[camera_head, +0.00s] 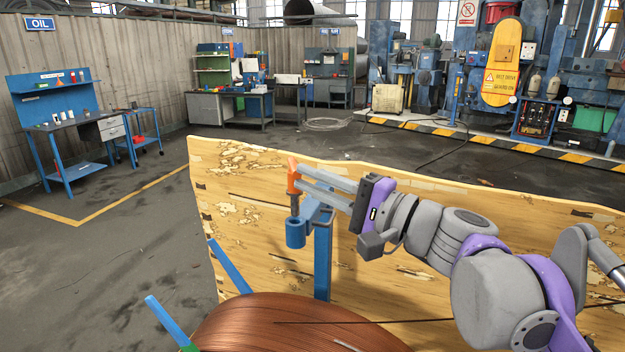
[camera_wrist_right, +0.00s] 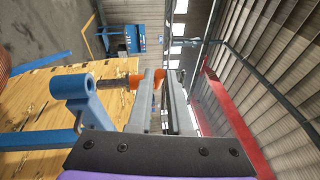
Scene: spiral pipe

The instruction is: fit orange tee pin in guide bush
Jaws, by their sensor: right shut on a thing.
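The orange tee pin (camera_head: 294,178) is upright, with its crossbar at the top and its darker shank pointing down. My right gripper (camera_head: 303,179) comes in from the right and is shut on its orange head. The blue guide bush (camera_head: 295,234) is a short upright ring on a blue post, directly below the pin. In the right wrist view the pin (camera_wrist_right: 134,81) lines up roughly with the bush (camera_wrist_right: 74,96), its shank end close to the bush mouth. I cannot tell whether the tip is inside. My left gripper is not in view.
A blue post (camera_head: 322,262) carries the bush. A chipped wooden board (camera_head: 450,200) stands behind it, and a large copper-coloured coil (camera_head: 290,325) lies in front with blue bars (camera_head: 228,265) beside it. Workbenches and machines stand far back.

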